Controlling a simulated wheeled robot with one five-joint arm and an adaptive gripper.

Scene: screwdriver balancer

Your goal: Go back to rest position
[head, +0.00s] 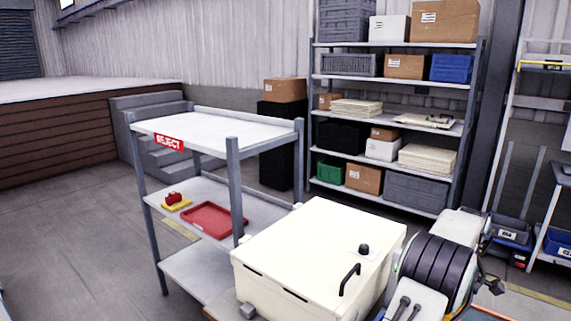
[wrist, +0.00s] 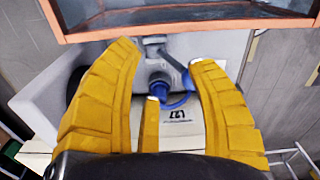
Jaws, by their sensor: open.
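My gripper (wrist: 166,58) shows in the wrist view with its yellow ribbed fingers spread apart. Nothing is held between them. Behind the fingers is a grey surface (wrist: 205,45) with a blue ring-shaped part and a cable. A pale panel with dark printing shows below these parts, partly hidden by the fingers. I cannot make out my gripper in the head view.
A grey cart (head: 235,170) with a REJECT label holds a red tray (head: 208,219). A cream box (head: 310,250) with a black handle stands in front. Loaded shelving (head: 395,77) is behind. Open floor lies left. An orange-rimmed frame (wrist: 185,28) crosses the wrist view's top.

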